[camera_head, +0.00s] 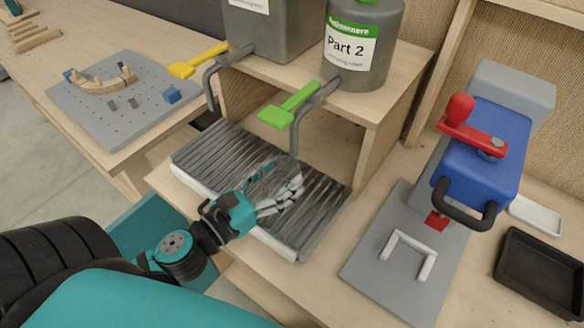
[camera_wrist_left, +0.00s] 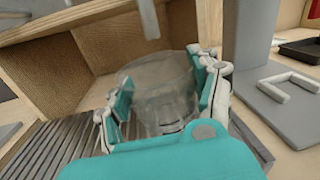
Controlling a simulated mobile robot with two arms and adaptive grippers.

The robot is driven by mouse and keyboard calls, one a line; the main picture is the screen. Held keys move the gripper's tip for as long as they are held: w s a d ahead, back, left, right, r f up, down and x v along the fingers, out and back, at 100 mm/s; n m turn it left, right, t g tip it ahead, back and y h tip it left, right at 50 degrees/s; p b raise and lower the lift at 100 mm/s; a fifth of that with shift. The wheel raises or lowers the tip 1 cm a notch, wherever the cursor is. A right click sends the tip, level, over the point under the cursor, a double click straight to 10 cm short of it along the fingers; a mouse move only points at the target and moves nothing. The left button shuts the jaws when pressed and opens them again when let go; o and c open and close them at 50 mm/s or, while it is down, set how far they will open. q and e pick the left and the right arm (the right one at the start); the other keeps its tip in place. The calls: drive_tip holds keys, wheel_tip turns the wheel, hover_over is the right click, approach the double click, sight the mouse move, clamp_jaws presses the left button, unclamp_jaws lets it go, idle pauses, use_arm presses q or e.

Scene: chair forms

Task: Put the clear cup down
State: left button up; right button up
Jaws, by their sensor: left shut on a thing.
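The clear cup (camera_head: 262,180) is see-through and hard to make out in the head view, over the grey ribbed drip tray (camera_head: 205,157). In the left wrist view the clear cup (camera_wrist_left: 160,85) sits between the two fingers of my left gripper (camera_wrist_left: 160,100). My left gripper (camera_head: 283,192), teal and white, is shut on the cup. Whether the cup's base touches the ribs cannot be told. The grey spout with the green lever (camera_head: 288,106) hangs just above and behind the cup. My right gripper is not in view.
A grey container labelled Part 2 (camera_head: 362,45) stands on the wooden shelf, beside another with a yellow lever (camera_head: 197,60). At right are a blue press with a red handle (camera_head: 482,150) and a black tray (camera_head: 543,272). The right part of the ribbed tray is clear.

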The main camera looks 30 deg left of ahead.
sight(292, 175)
use_arm(q)
drive_tip(key=shift+w+d+r, duration=0.2)
drive_tip(key=shift+w+d, duration=0.05)
drive_tip(key=shift+w, duration=0.25)
drive_tip(key=shift+p+x, duration=0.85)
drive_tip(key=shift+x, duration=0.35)
drive_tip(key=shift+w+f+b, duration=0.15)
drive_tip(key=shift+f, duration=0.35)
drive_tip(key=shift+w+f+b, duration=0.15)
drive_tip(key=shift+f, duration=0.35)
drive_tip(key=shift+s, duration=0.15)
drive_tip(key=shift+r, duration=0.1)
drive_tip(key=shift+f, duration=0.3)
drive_tip(key=o, duration=0.8)
drive_tip(key=shift+r, duration=0.1)
